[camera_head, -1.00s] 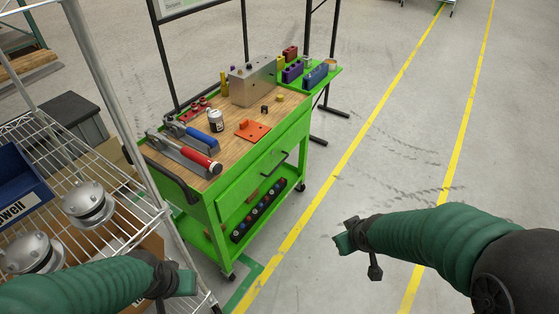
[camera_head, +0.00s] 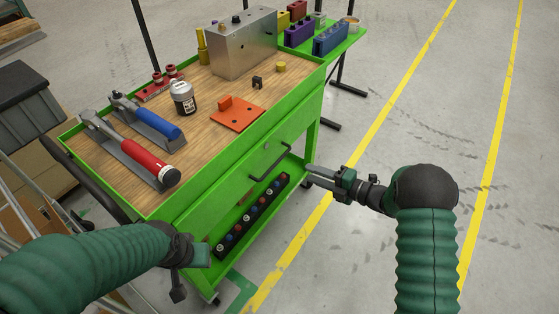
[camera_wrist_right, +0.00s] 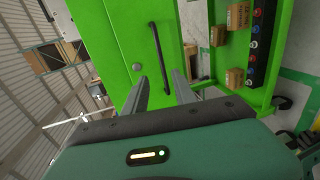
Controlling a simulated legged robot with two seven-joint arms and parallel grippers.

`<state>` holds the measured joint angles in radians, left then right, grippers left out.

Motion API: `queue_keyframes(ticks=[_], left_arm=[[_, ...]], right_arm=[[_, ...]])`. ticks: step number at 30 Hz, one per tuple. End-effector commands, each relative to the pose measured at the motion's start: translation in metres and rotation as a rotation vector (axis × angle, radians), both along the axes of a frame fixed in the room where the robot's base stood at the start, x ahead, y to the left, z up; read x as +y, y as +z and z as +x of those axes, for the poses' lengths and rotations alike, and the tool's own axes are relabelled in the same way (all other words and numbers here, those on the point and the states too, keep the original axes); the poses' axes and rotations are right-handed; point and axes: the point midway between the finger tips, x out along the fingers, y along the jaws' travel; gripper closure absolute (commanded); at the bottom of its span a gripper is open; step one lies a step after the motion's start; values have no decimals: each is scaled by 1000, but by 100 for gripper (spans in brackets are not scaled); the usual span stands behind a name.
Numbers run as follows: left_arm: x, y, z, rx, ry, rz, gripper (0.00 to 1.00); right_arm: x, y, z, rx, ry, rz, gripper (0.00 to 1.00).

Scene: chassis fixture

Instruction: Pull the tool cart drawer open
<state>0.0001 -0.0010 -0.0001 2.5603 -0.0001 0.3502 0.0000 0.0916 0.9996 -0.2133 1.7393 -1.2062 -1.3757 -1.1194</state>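The green tool cart (camera_head: 318,100) stands ahead with its drawer (camera_head: 232,190) flush in its front. A black bar handle (camera_head: 270,163) sits on the drawer front. In the right wrist view the handle (camera_wrist_right: 157,52) stands upright on the green drawer front (camera_wrist_right: 125,55), beyond the fingertips. My right gripper (camera_head: 311,170) is to the right of the handle and apart from it. In the right wrist view its two fingers (camera_wrist_right: 157,80) are parted with nothing between them. My left gripper (camera_head: 200,252) is low at the cart's near left corner; its fingers cannot be made out.
A lower shelf carries a black strip (camera_head: 252,215). Floor to the right is clear.

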Motion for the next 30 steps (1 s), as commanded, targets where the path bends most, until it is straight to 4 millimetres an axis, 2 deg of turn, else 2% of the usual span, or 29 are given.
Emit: queue_keyframes(ticks=[1,9,15,20,27,30], left_arm=[[0,-7,0,0,0,0,64],[0,-26,0,1,0,0,64],[0,-37,0,0,0,0,64],[0,-39,0,0,0,0,64],[0,-38,0,0,0,0,64],[0,-38,0,0,0,0,64]], right_arm=[[11,-7,7,-1,5,-1,68],[68,-22,49,1,3,1,68],[100,-29,73,1,0,0,68],[111,-30,81,3,-2,0,68],[112,-29,82,3,-3,1,68],[112,-29,82,4,-3,0,79]])
